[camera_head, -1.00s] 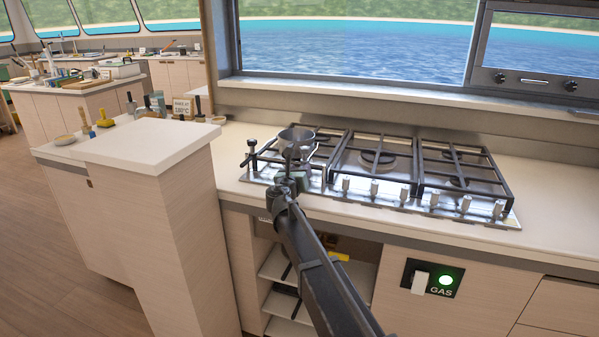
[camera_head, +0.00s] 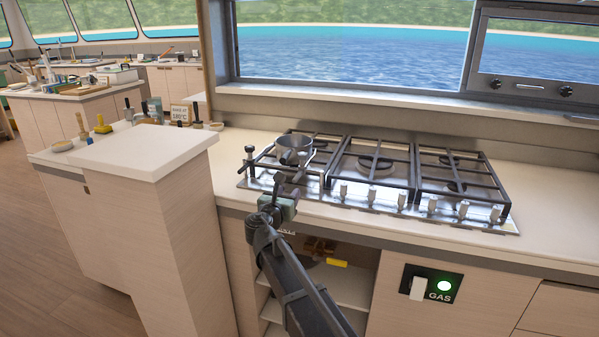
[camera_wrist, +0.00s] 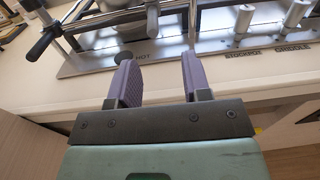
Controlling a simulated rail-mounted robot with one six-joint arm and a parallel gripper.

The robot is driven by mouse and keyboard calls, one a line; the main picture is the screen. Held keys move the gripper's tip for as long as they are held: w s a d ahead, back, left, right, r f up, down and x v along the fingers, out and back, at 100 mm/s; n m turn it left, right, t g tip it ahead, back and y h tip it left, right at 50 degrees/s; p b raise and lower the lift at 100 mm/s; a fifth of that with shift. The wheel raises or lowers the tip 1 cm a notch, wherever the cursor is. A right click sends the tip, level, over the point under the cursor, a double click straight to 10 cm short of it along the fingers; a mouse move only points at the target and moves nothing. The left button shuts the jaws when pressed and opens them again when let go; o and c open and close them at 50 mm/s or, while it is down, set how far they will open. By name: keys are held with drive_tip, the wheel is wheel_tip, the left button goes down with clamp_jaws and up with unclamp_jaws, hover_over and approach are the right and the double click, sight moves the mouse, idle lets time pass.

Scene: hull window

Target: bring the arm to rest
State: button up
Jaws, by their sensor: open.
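My gripper (camera_head: 284,186) is in front of the gas hob (camera_head: 312,187), near the counter's front edge at the hob's left end. In the wrist view my gripper (camera_wrist: 158,82) has its two fingers apart with nothing between them. A metal pot (camera_head: 295,149) with its handle towards me sits on the hob's left burner grate, beyond the fingers. The gripper is apart from the pot.
Knobs (camera_head: 372,197) line the hob's front edge. A tall cabinet block (camera_head: 140,150) stands to the left. The counter right of the hob (camera_head: 555,190) is clear.

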drive_tip(key=s+d+f+m+g+y, duration=0.2)
drive_tip(key=s+d+f+m+g, duration=0.4)
drive_tip(key=s+d+m, duration=0.35)
drive_tip(key=s+d+f+m+g+y, duration=0.1)
drive_tip(key=s+d+f+m+g, duration=0.5)
drive_tip(key=s+m, duration=0.55)
drive_tip(key=s+d+f+m+g+y, duration=0.2)
drive_tip(key=s+d+f+m+g, duration=0.3)
drive_tip(key=s+d+m, duration=0.5)
wheel_tip(320, 180, up, 12)
drive_tip(key=d+m+p, duration=0.1)
drive_tip(key=m+p, duration=0.1)
drive_tip(key=p, duration=1)
drive_tip(key=shift+d, duration=0.4)
